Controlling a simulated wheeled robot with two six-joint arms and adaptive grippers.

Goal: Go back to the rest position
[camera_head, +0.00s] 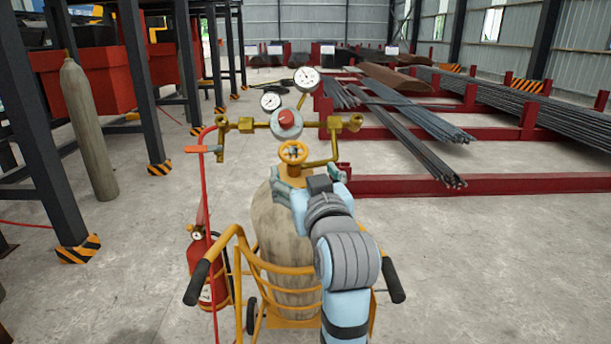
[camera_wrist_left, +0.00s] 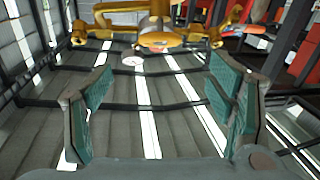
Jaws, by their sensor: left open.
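My left gripper (camera_head: 289,174) is in front of the gas cylinder's upper part, just below the yellow valve handwheel (camera_head: 293,152). In the left wrist view its two teal-padded fingers (camera_wrist_left: 162,85) stand wide apart with nothing between them. The handwheel and brass fittings (camera_wrist_left: 158,40) show beyond the fingertips at the top of that view, apart from the pads. The beige gas cylinder (camera_head: 270,235) stands upright in a yellow cart (camera_head: 245,255). My arm hides part of its right side. My right gripper is not in view.
Two pressure gauges (camera_head: 306,79) and a red-capped regulator (camera_head: 286,122) rise above the cylinder. A red hose (camera_head: 204,190) and fire extinguisher (camera_head: 205,270) are on the left. Rebar racks (camera_head: 450,183) lie behind to the right. The floor at front right (camera_head: 500,270) is clear.

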